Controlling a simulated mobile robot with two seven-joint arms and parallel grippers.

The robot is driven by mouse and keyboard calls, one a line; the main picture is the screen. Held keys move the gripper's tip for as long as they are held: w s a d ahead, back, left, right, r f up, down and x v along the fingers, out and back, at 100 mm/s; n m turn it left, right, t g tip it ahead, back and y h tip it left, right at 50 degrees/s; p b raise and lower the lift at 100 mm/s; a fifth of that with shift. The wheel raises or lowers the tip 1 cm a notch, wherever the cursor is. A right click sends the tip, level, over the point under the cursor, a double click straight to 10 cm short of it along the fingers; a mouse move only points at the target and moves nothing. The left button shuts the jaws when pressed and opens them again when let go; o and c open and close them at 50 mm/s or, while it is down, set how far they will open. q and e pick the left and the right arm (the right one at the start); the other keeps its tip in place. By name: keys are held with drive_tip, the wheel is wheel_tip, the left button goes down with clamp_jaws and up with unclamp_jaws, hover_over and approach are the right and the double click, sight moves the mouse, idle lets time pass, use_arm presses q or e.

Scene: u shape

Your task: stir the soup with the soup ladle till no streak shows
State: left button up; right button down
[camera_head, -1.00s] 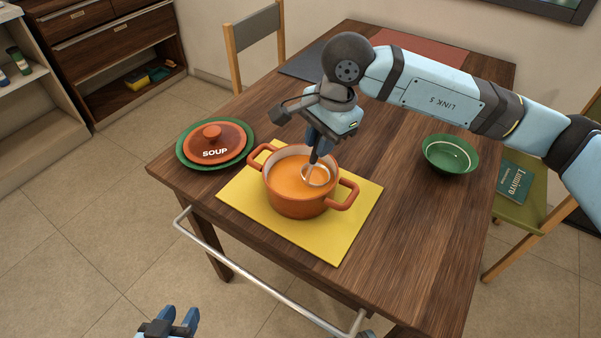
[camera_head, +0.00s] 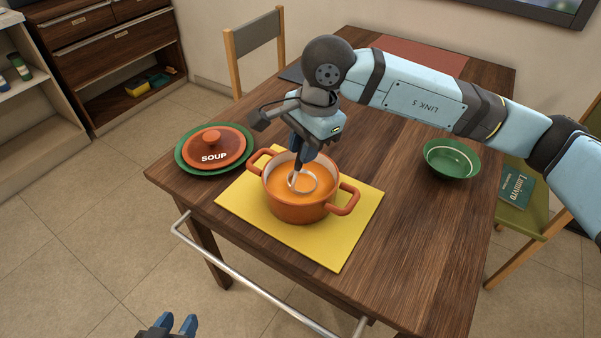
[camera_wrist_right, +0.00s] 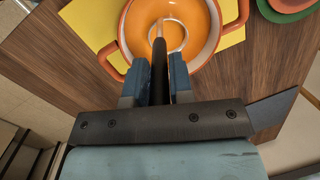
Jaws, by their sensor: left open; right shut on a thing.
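An orange pot (camera_head: 297,211) stands on a yellow mat (camera_head: 338,238), with orange soup (camera_head: 284,186) inside. In the head view the soup looks even; the wrist view shows a pale line by the ladle, which may be its handle or rim. The soup ladle (camera_head: 302,185) has its round bowl in the soup, inside the pot's rim. My right gripper (camera_head: 308,150) is above the pot, shut on the ladle's dark handle (camera_wrist_right: 159,68), which also shows between the fingers in the right wrist view. My left gripper (camera_head: 176,323) is open and empty, low in front of the table.
An orange lid (camera_head: 226,146) marked SOUP lies on a green plate (camera_head: 181,156) left of the pot. A green bowl (camera_head: 437,171) stands to the right. A metal rail (camera_head: 250,279) runs along the table's front edge. Chairs stand behind and at right.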

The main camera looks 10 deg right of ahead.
wheel_tip(320, 180, up, 7)
drive_tip(key=d+p, duration=0.1)
drive_tip(key=p, duration=0.1)
drive_tip(key=shift+s+d+r+p, duration=0.2)
drive_tip(key=shift+p, duration=0.1)
idle(0.3)
idle(0.5)
wheel_tip(320, 180, up, 5)
drive_tip(key=shift+r+p, duration=0.1)
drive_tip(key=shift+p, duration=0.85)
